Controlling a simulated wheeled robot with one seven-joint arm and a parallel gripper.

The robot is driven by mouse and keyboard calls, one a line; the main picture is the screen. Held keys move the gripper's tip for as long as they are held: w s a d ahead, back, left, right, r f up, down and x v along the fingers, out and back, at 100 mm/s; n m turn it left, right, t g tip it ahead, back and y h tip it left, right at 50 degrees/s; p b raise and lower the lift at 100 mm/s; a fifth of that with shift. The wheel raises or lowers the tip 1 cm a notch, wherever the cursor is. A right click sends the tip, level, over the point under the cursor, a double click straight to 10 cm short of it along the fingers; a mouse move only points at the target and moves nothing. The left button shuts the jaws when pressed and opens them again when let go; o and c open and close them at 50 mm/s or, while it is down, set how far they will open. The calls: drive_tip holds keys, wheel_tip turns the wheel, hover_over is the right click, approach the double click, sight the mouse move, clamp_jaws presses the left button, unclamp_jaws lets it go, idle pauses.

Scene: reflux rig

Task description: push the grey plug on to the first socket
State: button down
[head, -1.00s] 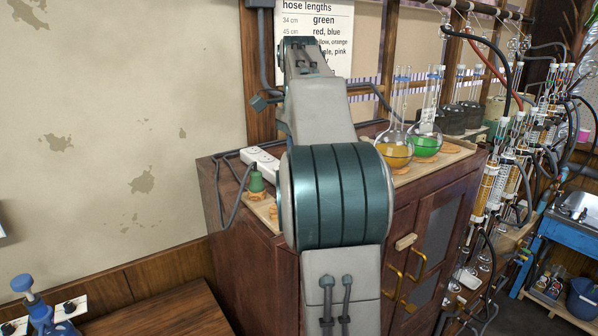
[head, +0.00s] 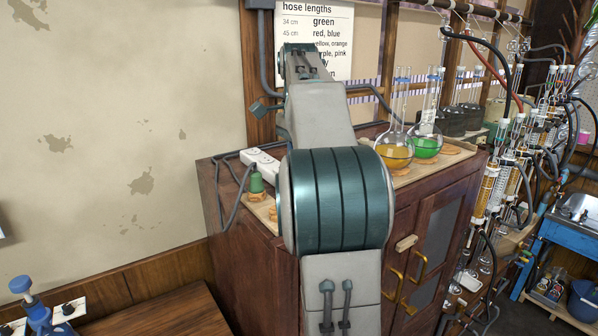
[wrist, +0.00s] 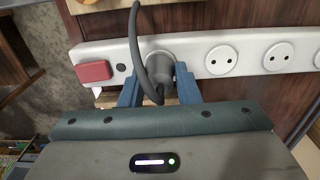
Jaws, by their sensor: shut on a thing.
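In the wrist view, a grey plug (wrist: 160,60) with a grey cable (wrist: 134,38) is at the first socket of a white power strip (wrist: 196,66), right of the red switch. The plug covers that socket's face. It looks touching or very close; I cannot tell how deep it sits. My gripper (wrist: 159,88) is shut on the plug, with blue fingers on its left and right sides. In the head view, the strip (head: 262,162) shows partly on the cabinet top, and my arm hides the gripper and plug.
More sockets on the strip are empty to the right. The red switch (wrist: 94,71) is left of the plug. Glassware (head: 500,170) crowds the right.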

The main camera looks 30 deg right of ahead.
idle(0.3)
drive_tip(key=c, duration=1)
unclamp_jaws()
drive_tip(key=shift+r+p, duration=0.8)
drive_tip(key=shift+r, duration=2.9)
